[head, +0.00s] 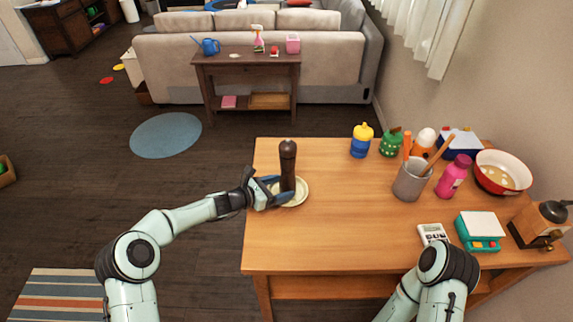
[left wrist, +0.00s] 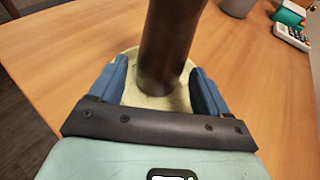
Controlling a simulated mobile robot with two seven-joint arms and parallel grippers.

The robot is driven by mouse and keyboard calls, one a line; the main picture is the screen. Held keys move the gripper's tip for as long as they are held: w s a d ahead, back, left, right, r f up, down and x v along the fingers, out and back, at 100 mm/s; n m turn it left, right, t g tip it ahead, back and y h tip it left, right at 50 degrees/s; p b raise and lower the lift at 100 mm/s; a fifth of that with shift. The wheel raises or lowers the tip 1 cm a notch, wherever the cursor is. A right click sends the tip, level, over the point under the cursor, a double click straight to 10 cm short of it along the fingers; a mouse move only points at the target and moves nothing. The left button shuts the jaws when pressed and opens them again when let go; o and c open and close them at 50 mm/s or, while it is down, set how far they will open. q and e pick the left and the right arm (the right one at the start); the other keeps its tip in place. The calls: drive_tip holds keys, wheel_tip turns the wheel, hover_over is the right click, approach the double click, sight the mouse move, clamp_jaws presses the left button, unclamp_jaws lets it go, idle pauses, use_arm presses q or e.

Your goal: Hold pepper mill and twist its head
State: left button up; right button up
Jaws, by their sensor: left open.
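The dark brown pepper mill (head: 288,166) stands upright on a small cream plate (head: 302,190) near the left end of the wooden table. In the left wrist view the mill's lower body (left wrist: 168,50) rises from the plate (left wrist: 135,95), and its top is out of frame. My left gripper (head: 279,190) is low beside the mill. Its open blue fingers (left wrist: 158,88) lie on either side of the mill's base, with gaps showing between fingers and mill. My right arm (head: 435,280) shows at the table's front edge, but its gripper is not visible.
The wooden table (head: 340,235) is clear in its middle. On its right stand a utensil cup (head: 410,182), pink bottle (head: 453,177), red bowl (head: 502,172), kitchen scale (head: 480,230), calculator (head: 433,234) and coffee grinder (head: 540,222). A blue-yellow bottle (head: 361,142) stands at the back.

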use_arm(q)
drive_tip(key=shift+x, duration=1.2)
drive_tip(key=c, duration=0.6)
drive_tip(key=c, duration=0.3)
idle(0.3)
